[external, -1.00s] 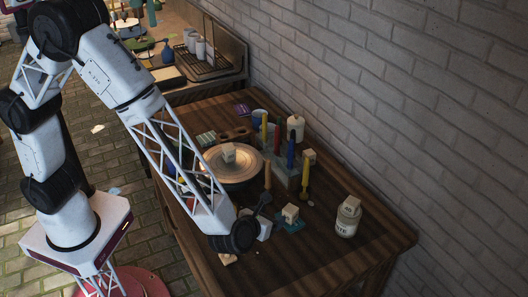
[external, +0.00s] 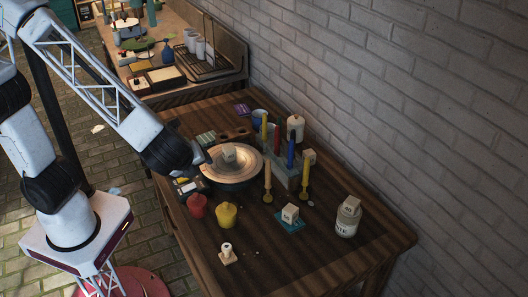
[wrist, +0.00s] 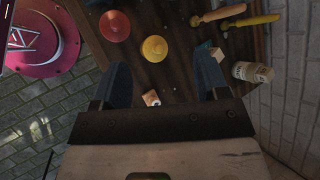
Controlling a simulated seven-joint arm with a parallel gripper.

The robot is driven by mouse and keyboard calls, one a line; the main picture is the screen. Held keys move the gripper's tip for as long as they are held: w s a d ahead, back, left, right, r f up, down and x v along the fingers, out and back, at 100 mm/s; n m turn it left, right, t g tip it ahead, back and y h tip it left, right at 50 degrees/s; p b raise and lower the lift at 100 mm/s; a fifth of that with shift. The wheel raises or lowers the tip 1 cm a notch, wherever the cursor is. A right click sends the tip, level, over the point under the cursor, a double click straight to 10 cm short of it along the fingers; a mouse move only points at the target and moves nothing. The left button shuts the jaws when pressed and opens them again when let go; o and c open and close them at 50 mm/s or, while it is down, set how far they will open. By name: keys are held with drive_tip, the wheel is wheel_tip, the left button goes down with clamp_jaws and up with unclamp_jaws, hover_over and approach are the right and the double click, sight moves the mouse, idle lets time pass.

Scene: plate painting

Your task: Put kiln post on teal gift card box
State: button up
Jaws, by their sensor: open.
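A flat teal box (external: 290,226), probably the gift card box, lies on the right front of the table. A pale block (external: 290,212), possibly the kiln post, rests on it. In the wrist view the pale block (wrist: 205,45) and teal box (wrist: 217,54) show beyond the right finger. A white cylinder on a beige base (external: 227,251) stands near the front edge; it shows low between my fingers in the wrist view (wrist: 151,98). My gripper (wrist: 164,72) is open, with no object held between its fingers. In the external view its fingers are mostly hidden behind the wrist, left of the plate.
A wheel with a plate (external: 231,176) bears another pale block (external: 229,153). Red (external: 197,205) and yellow (external: 226,215) pots stand in front. Upright brushes (external: 305,180) and a block-topped jar (external: 348,218) stand to the right.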

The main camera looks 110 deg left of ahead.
drive_tip(key=s+d+r+n+h, duration=0.2)
drive_tip(key=s+d+n, duration=0.1)
drive_tip(key=s, duration=0.4)
drive_tip(key=s+d+r+n+t+h, duration=0.1)
drive_tip(key=s+d+r+n+h, duration=0.2)
drive_tip(key=s, duration=0.4)
drive_tip(key=s+d+r+n+t+h, duration=0.1)
drive_tip(key=s+d+r+n+h, duration=0.2)
drive_tip(key=s, duration=0.4)
drive_tip(key=shift+s+d+n, duration=0.3)
drive_tip(key=shift+d+n, duration=0.1)
drive_tip(key=shift+d, duration=0.25)
